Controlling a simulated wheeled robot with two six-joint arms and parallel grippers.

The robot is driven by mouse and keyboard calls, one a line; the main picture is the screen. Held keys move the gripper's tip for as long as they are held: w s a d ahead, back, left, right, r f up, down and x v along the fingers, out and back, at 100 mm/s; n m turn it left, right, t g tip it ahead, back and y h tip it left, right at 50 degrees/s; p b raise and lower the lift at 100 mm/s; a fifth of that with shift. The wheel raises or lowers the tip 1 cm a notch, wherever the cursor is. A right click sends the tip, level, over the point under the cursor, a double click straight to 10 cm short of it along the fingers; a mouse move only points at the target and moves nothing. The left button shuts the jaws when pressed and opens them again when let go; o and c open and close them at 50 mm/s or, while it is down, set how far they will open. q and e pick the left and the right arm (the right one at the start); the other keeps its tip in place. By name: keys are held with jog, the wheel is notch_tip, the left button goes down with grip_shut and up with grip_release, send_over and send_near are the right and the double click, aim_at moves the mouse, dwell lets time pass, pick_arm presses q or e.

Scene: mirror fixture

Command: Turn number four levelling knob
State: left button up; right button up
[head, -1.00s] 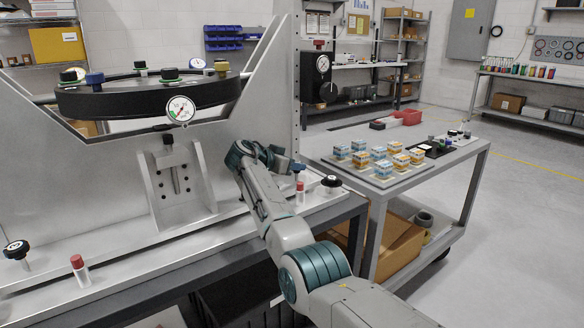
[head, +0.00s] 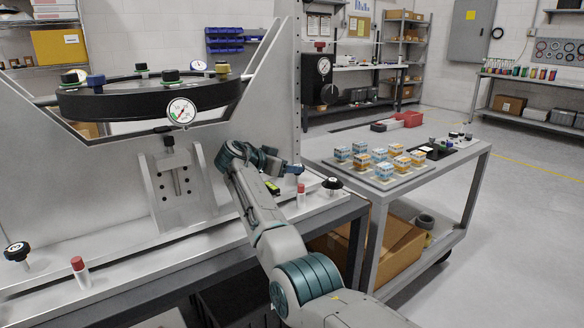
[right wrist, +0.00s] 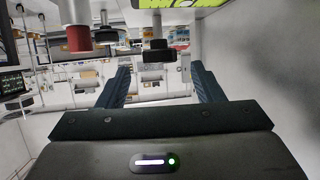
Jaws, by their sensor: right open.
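My right gripper (head: 292,168) is open and empty above the right end of the metal fixture ledge (head: 235,222). In the right wrist view its two dark fingers (right wrist: 161,78) stand apart. A black knob with a white-marked top (head: 332,184) stands on the ledge to the right of the gripper, apart from it. Another such knob (head: 17,252) stands at the far left. The wrist view looks upside down; a black knob (right wrist: 115,42) hangs left of the fingers' gap, and a dark block-like thing (right wrist: 160,50) shows beyond the gap. I cannot read any knob numbers.
A red-capped post (head: 301,195) stands close below the gripper; another (head: 80,272) is at left. A yellow-green marked piece (head: 272,187) lies beside my wrist. A black ring (head: 150,98) with coloured knobs and a gauge (head: 181,111) is behind. A cart (head: 462,158) stands right.

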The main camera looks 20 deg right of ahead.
jog(key=v, duration=0.6)
jog(key=shift+a, duration=0.25)
jog(key=shift+s+a+r, duration=0.3)
jog(key=shift+s+a, duration=0.05)
jog(key=shift+a, duration=0.05)
